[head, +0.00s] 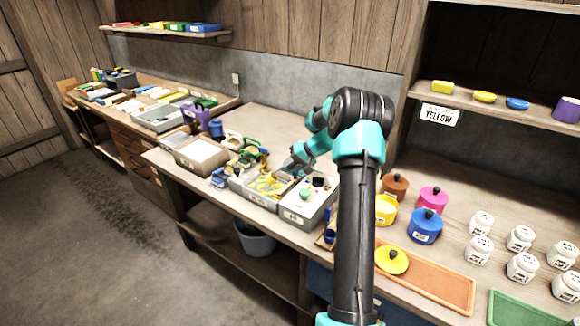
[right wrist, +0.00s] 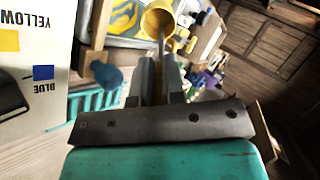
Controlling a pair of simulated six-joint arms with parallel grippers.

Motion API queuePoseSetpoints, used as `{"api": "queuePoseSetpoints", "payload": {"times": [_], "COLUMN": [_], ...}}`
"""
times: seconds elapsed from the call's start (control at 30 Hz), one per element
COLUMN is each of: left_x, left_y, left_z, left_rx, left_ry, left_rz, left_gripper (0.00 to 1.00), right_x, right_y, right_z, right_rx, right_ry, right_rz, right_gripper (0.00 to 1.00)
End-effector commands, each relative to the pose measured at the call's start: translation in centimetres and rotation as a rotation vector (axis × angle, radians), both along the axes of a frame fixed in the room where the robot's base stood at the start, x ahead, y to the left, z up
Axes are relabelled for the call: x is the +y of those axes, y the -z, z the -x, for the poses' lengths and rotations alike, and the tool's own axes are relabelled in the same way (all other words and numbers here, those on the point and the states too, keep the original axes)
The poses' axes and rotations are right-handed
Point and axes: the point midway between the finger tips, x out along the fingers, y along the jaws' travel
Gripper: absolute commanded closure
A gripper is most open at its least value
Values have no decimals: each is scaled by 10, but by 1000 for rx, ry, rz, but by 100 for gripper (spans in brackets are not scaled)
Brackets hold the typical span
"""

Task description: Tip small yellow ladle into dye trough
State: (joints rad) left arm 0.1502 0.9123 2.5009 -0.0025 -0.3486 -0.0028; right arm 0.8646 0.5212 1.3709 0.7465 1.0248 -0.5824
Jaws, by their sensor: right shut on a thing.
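My right gripper (right wrist: 160,65) is shut on the thin handle of the small yellow ladle. The ladle's round yellow bowl (right wrist: 158,20) is beyond the fingertips, its open side partly facing the camera. In the head view my right gripper (head: 298,160) is over the back of the grey trays on the bench; the ladle is too small to make out there. A grey tray with yellow and grey patches (head: 266,187) lies just in front of the gripper and looks like the dye trough. Whether the bowl is directly above it, I cannot tell. My left gripper is out of view.
A white-topped box (head: 306,203) with colour labels stands right of the trough. A tray with white content (head: 202,153) is to the left. A yellow pot (head: 386,212) and a blue pot (head: 424,227) stand right of my arm. Clear bench lies behind the trays.

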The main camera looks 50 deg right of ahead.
Motion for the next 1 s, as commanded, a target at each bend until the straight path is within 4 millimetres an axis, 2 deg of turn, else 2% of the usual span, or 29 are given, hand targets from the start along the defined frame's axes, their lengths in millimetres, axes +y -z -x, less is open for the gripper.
{"api": "queuePoseSetpoints", "payload": {"times": [0.43, 1.0], "left_x": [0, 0], "left_y": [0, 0], "left_z": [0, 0], "left_rx": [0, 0], "left_ry": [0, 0], "left_rz": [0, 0], "left_gripper": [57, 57], "right_x": [0, 1], "right_y": [-2, -11], "right_z": [0, 0], "right_rx": [34, 327], "right_ry": [-1, -3], "right_rz": [22, 212], "right_gripper": [100, 100]}}
